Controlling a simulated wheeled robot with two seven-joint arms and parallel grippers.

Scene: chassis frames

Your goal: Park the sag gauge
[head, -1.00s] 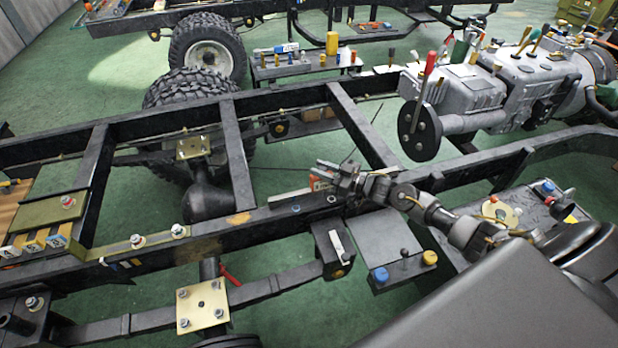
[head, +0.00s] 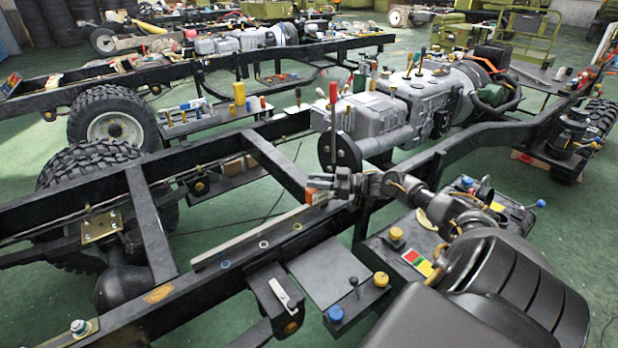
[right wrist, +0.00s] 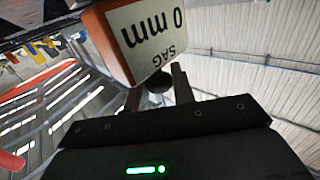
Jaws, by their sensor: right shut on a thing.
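The sag gauge shows in the right wrist view as an orange block (right wrist: 109,45) with a pale label reading "0 mm SAG", upside down in that view. My right gripper (right wrist: 158,85) is shut on it, with its two fingers at the block's lower end. In the head view, my right gripper (head: 341,184) reaches in from the right over the near chassis rail. A small orange and white part of the sag gauge (head: 317,195) shows at its tip; the rest is hidden by the fingers. My left gripper is in neither view.
A long grey bar (head: 235,246) lies along the near rail. The grey engine (head: 408,100), with a black disc (head: 340,153) and red-handled lever, stands just behind the gripper. A dark side shelf (head: 328,272) with blue and yellow knobs sits in front. Green floor shows between rails.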

